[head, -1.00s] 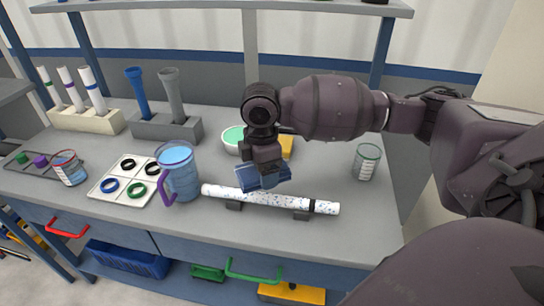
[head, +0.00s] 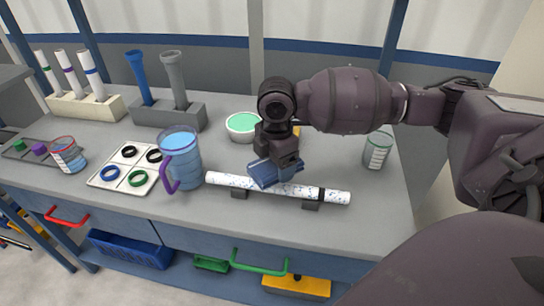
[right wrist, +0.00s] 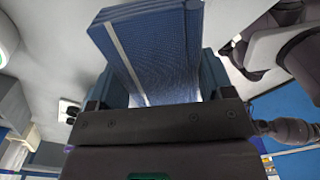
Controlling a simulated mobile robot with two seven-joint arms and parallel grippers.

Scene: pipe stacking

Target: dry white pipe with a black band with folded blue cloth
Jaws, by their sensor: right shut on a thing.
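The white pipe with a black band (head: 230,181) lies level across two dark supports near the bench's front edge. Bluish specks dot its surface, and the black band is near its right end. My right gripper (head: 278,160) is above the pipe's middle, shut on the folded blue cloth (head: 270,174). The cloth overlaps the pipe's upper side in the head view; whether it presses on it I cannot tell. In the right wrist view the cloth (right wrist: 150,55) with a pale stripe sits between the fingers, and the pipe cannot be made out. My left gripper is not in view.
A blue jug (head: 180,160) with a purple handle stands just left of the pipe. Behind are a bowl with green contents (head: 241,126) and a partly hidden yellow object. A clear beaker (head: 377,150) stands right. A ring tray (head: 125,170) and pipe racks (head: 85,107) are left.

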